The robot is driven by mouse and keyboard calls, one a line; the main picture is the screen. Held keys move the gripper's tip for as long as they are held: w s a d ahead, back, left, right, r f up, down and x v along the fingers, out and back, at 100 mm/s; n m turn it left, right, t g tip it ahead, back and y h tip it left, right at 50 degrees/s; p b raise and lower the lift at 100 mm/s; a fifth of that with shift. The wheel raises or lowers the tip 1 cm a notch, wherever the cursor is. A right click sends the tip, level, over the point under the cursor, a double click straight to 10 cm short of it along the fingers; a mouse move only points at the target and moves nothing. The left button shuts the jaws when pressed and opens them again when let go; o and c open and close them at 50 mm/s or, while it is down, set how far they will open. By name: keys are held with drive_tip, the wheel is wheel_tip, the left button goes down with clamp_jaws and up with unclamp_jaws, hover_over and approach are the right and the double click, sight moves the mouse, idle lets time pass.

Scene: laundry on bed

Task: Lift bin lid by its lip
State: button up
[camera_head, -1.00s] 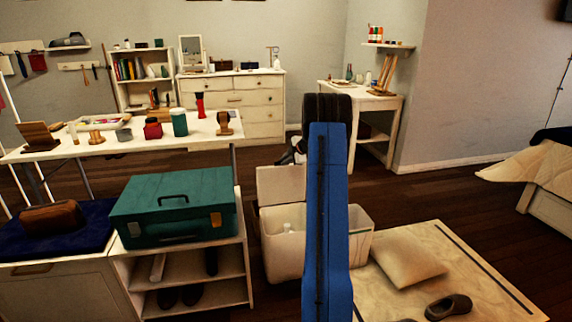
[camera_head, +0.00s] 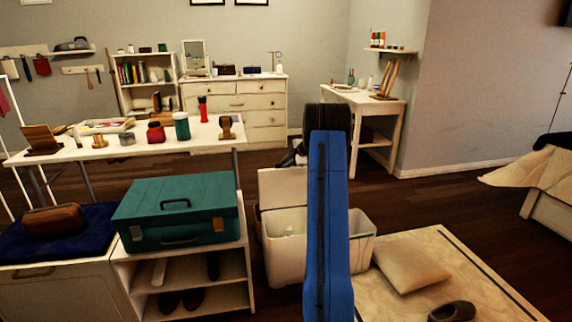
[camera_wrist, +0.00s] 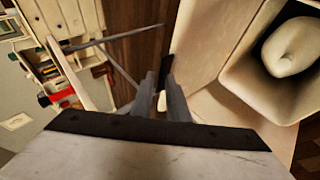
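The cream bin (camera_head: 281,258) stands on the floor, partly hidden behind my blue arm. Its lid (camera_head: 284,188) stands raised, nearly upright, at the back of the bin. In the wrist view the lid (camera_wrist: 212,38) is a pale panel right of my fingers, beside the open bin (camera_wrist: 240,82). My gripper (camera_head: 294,157) shows only in part, close to the lid's top edge. In the wrist view my gripper (camera_wrist: 160,84) has a narrow gap between its fingers, with a small pale patch in it. I cannot tell whether they touch the lid.
A pale rounded item (camera_wrist: 291,46) lies in the bin. A shelf unit (camera_head: 236,268) with a green toolbox (camera_head: 178,210) stands left of the bin. A mat with a cushion (camera_head: 408,265) and a shoe (camera_head: 452,311) lies to the right. Dark floor is clear beyond.

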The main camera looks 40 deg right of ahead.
drive_tip(key=shift+o, duration=0.3)
drive_tip(key=v, duration=1.7)
drive_tip(key=shift+r, duration=0.15)
drive_tip(key=shift+s, duration=0.15)
drive_tip(key=w+a+r+m+t+h, duration=0.1)
drive_tip(key=w+a+r+t+h, duration=0.15)
drive_tip(key=a+r, duration=0.45)
drive_tip(key=w+a+r+m+t+h, duration=0.1)
drive_tip(key=w+a+r+m, duration=0.15)
drive_tip(key=a+r, duration=0.45)
drive_tip(key=s+a+r+m+h, duration=0.2)
drive_tip(key=s+a+r, duration=0.15)
drive_tip(key=a, duration=0.35)
drive_tip(key=s+a+r+m+h, duration=0.1)
drive_tip(key=s+a+r+m, duration=0.2)
drive_tip(key=a+r, duration=0.3)
drive_tip(key=s+a+f+m+g+y, duration=0.1)
drive_tip(key=s+a+f+g+y, duration=0.1)
drive_tip(key=s+a+f, duration=0.5)
drive_tip(key=s+a+f+m+g+y, duration=0.2)
drive_tip(key=s+a+f, duration=0.6)
drive_tip(key=s+a, duration=0.8)
drive_tip(key=s+a+f+m+g+y, duration=0.2)
drive_tip(key=s+a+f+g, duration=0.2)
drive_tip(key=s+a+f, duration=0.4)
drive_tip(key=s+a, duration=0.4)
drive_tip(key=s, duration=0.4)
drive_tip(key=shift+y, duration=0.35)
